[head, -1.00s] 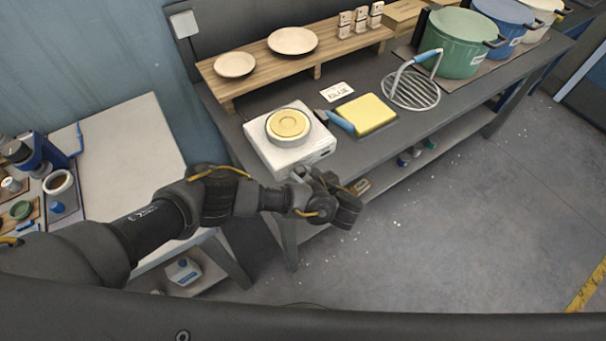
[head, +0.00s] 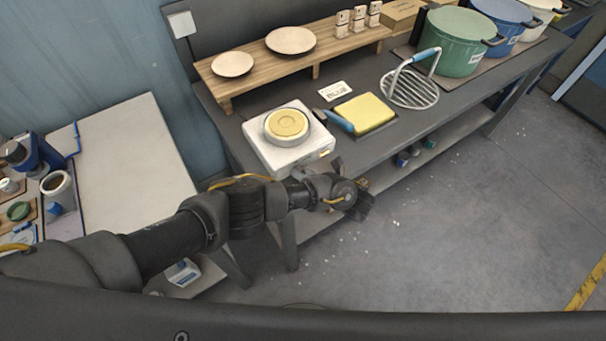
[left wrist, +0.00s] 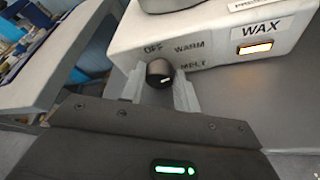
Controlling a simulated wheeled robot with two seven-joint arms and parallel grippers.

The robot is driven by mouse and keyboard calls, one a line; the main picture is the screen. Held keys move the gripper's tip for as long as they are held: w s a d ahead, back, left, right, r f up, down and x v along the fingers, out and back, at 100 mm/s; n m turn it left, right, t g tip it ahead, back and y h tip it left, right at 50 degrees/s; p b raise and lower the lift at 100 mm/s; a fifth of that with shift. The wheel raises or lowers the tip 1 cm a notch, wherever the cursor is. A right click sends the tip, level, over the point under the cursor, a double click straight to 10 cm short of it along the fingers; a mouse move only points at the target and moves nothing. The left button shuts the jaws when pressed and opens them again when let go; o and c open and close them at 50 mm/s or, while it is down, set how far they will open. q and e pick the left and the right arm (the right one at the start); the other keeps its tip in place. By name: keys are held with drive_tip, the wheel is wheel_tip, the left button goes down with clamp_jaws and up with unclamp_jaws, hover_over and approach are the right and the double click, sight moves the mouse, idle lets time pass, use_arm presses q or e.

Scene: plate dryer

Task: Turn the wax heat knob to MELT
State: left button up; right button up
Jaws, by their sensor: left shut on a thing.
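The wax heater (head: 290,153) is a white box with a round pot of yellow wax (head: 287,124) on top, near the bench's front edge. In the left wrist view its front panel (left wrist: 215,55) carries OFF, WARM and MELT labels. The black heat knob (left wrist: 159,73) sits below them, its white mark pointing right, roughly to the MELT side. My left gripper (left wrist: 158,90) has a finger on each side of the knob and is shut on it. In the head view the knob is hidden, and my left wrist (head: 340,193) is at the heater's front right.
A lit orange indicator (left wrist: 256,47) shows under the WAX label. A yellow block (head: 364,113) and a blue-handled tool (head: 337,121) lie right of the heater. A wooden rack (head: 255,78) holds plates behind.

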use_arm(q)
drive_tip(key=shift+f, duration=0.1)
idle(0.4)
drive_tip(key=o, duration=1)
drive_tip(key=shift+c, duration=0.2)
